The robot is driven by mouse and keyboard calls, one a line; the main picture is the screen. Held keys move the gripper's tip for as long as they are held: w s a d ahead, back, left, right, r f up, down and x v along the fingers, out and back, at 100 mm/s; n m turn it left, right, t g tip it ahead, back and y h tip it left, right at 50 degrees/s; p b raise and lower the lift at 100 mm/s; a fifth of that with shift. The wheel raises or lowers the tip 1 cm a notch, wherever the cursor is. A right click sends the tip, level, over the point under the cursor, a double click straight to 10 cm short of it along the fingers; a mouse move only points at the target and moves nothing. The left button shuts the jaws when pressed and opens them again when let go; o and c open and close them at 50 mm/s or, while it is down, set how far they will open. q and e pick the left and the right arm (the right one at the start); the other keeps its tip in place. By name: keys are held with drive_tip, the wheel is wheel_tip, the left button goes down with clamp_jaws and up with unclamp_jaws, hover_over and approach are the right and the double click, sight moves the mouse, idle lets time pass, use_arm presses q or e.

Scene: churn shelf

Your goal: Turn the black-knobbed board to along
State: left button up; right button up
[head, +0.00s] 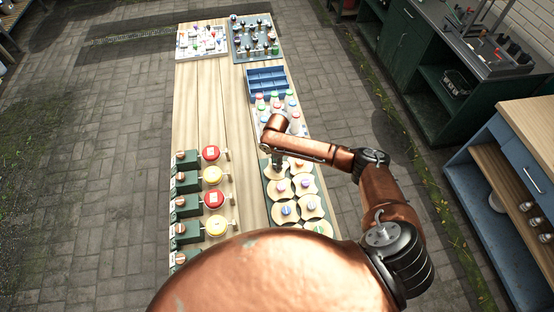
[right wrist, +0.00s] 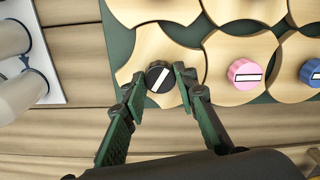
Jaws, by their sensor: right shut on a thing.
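The black knob (right wrist: 160,76) sits on a pale wooden board (right wrist: 147,55) with curved edges, at the end of a row on a green panel (right wrist: 120,42). The white bar on the knob slants from lower left to upper right in the right wrist view. My right gripper (right wrist: 160,82) has one finger on each side of the knob and is shut on it. In the head view my right gripper (head: 278,165) points down at the far left corner of the green panel and hides the knob. My left gripper is not in view.
Neighbouring boards carry a pink knob (right wrist: 245,74) and a blue knob (right wrist: 311,72), close beside the held one. White bottles (right wrist: 15,90) stand just beyond the panel. A blue divided tray (head: 266,84) lies farther back. Red and yellow discs (head: 213,174) line the table's left side.

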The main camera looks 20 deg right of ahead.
drive_tip(key=m+p, duration=0.5)
drive_tip(key=m, duration=0.1)
drive_tip(key=shift+s+r+p, duration=0.1)
drive_tip(key=shift+r+p, duration=0.05)
drive_tip(key=shift+p, duration=0.15)
drive_tip(key=m+p, duration=0.3)
drive_tip(key=m, duration=0.2)
drive_tip(key=shift+f+m, duration=0.2)
drive_tip(key=shift+m, duration=0.2)
drive_tip(key=o, duration=1.2)
drive_tip(key=shift+c, duration=0.2)
drive_tip(key=shift+r, duration=0.1)
wheel_tip(320, 180, up, 12)
